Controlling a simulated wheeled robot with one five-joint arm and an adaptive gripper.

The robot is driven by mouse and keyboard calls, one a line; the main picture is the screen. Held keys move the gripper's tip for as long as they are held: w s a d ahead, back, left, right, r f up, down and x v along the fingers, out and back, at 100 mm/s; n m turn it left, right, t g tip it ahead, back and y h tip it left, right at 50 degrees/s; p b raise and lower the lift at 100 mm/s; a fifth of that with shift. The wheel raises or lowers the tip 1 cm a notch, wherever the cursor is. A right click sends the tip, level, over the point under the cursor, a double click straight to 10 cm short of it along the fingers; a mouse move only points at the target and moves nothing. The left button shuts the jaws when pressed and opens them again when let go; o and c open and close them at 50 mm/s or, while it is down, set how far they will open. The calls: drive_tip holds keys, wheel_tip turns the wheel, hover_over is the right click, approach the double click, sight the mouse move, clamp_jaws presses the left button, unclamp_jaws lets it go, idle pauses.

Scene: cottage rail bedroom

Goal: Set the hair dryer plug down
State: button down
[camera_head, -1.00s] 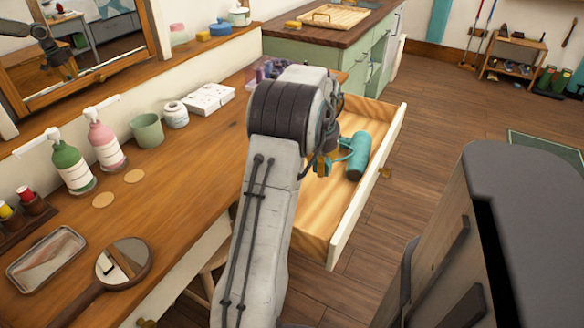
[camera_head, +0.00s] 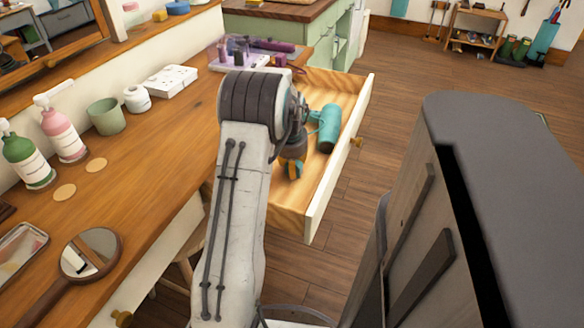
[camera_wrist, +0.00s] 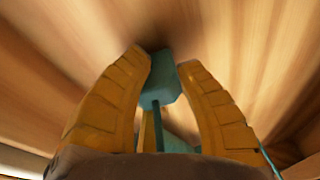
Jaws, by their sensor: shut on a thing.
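The teal hair dryer plug (camera_wrist: 160,72) is between the orange fingers of my gripper (camera_wrist: 163,78) in the wrist view, and the gripper is shut on it. A teal cord runs back from the plug. Wood-grained surfaces of the drawer surround it; contact with the drawer floor cannot be told. In the head view my gripper (camera_head: 292,168) is low inside the open drawer (camera_head: 343,88), and the plug is hidden there. The teal hair dryer (camera_head: 328,128) lies in the drawer just right of and beyond my gripper.
The drawer's pale front (camera_head: 338,175) and side walls stand around my gripper. The wooden dresser top to the left holds a white box (camera_head: 171,80), a green cup (camera_head: 107,117), pump bottles and a hand mirror (camera_head: 88,256). A tray with purple items (camera_head: 232,61) stands near the drawer.

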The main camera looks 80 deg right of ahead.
drive_tip(key=shift+f, duration=0.2)
drive_tip(key=c, duration=0.9)
unclamp_jaws()
drive_tip(key=shift+r, duration=0.65)
drive_tip(key=p+v, duration=0.3)
drive_tip(key=v, duration=0.8)
drive_tip(key=shift+a, duration=0.1)
